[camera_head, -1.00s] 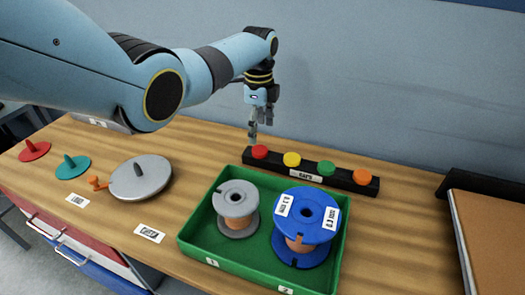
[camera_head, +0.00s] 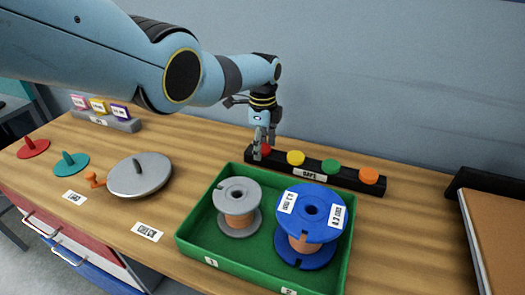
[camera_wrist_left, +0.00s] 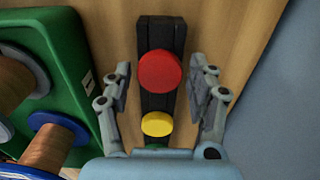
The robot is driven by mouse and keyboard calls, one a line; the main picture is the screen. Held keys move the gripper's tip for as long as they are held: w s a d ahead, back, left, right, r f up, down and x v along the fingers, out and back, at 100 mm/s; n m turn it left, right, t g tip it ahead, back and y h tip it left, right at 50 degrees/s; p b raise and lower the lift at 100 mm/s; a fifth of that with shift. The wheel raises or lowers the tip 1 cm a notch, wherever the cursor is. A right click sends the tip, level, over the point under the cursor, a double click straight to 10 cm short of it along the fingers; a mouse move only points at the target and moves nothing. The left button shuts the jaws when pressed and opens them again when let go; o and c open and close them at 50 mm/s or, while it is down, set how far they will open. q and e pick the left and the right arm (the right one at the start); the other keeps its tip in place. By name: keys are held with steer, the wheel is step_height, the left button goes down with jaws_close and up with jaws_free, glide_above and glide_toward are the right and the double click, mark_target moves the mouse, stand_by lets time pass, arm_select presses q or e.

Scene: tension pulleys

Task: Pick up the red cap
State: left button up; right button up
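The red cap (camera_wrist_left: 159,71) sits at the end of the black cap rack (camera_head: 345,178). In the head view the red cap (camera_head: 265,150) is partly hidden behind my left gripper. My left gripper (camera_head: 260,153) points down at that end of the rack. In the left wrist view the gripper (camera_wrist_left: 159,90) is open, with one finger on each side of the rack and the red cap between them, apart from both. A yellow cap (camera_head: 295,158), a green cap (camera_head: 330,167) and an orange cap (camera_head: 369,175) sit along the same rack. My right gripper is not in view.
A green tray (camera_head: 198,254) holding a grey spool (camera_head: 237,200) and a blue spool (camera_head: 310,215) stands in front of the rack. A grey disc (camera_head: 139,174) lies left of the tray. The wall is close behind the rack.

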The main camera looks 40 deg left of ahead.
mark_target(263, 148)
arm_select(q)
steer(key=c, duration=0.6)
steer(key=shift+r, duration=0.1)
steer(key=shift+r, duration=0.25)
step_height(263, 148, up, 4)
steer(key=p, duration=0.2)
steer(key=shift+d+r+p, duration=0.1)
steer(key=shift+d+p, duration=0.05)
steer(key=shift+p, duration=0.25)
steer(key=shift+s+d+r+p, duration=0.4)
steer(key=shift+s+d+r, duration=0.45)
steer(key=shift+d, duration=0.9)
steer(key=shift+s+d+r+p, duration=0.35)
steer(key=shift+s+d+r, duration=0.2)
steer(key=shift+d+r, duration=0.95)
steer(key=shift+s+d+r+p, duration=0.4)
steer(key=shift+s+d+r, duration=0.3)
steer(key=shift+d, duration=1.35)
